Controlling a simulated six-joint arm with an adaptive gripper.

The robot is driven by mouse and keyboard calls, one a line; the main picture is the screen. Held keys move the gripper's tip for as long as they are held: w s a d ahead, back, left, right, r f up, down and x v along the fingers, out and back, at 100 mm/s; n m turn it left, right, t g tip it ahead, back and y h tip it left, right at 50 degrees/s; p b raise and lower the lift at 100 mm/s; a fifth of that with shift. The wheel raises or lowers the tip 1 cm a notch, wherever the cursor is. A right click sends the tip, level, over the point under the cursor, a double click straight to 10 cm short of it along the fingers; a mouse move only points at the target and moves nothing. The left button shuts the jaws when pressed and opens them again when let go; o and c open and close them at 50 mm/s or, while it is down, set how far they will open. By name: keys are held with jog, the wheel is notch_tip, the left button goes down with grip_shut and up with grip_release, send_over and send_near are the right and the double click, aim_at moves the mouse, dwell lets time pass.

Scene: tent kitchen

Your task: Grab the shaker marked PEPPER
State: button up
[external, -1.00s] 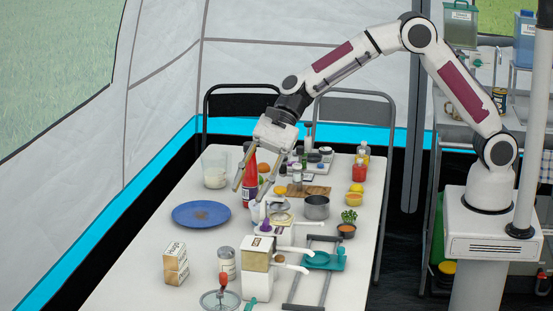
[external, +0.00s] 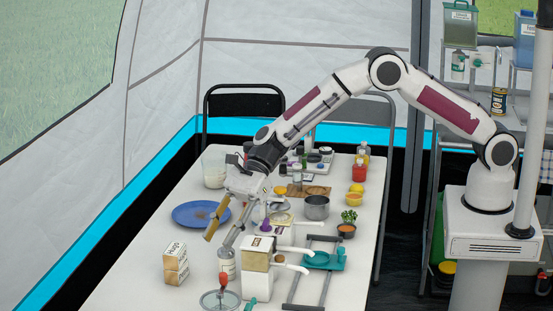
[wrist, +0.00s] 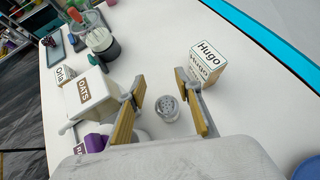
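A small grey-white shaker (external: 227,268) stands upright near the front of the white table in the external view. In the wrist view its round, holed top (wrist: 167,108) shows between my fingers; no PEPPER marking is legible in either view. My gripper (external: 219,239) is open, pointing down just above the shaker, with its fingers spread to either side in the wrist view (wrist: 160,82). Nothing is held between them.
A box marked Hugo (wrist: 207,62) stands near the shaker. A blue plate (external: 190,214) lies behind.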

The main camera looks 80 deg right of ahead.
aim_at(220, 263)
jog(key=shift+f, duration=0.15)
jog(key=shift+f, duration=1.6)
jog(key=shift+f, duration=0.1)
jog(key=shift+f, duration=0.45)
jog(key=f, duration=0.2)
jog(key=a+f, duration=0.1)
jog(key=shift+w+f, duration=0.15)
jog(key=shift+w, duration=0.1)
jog(key=shift+x, duration=0.75)
grip_shut()
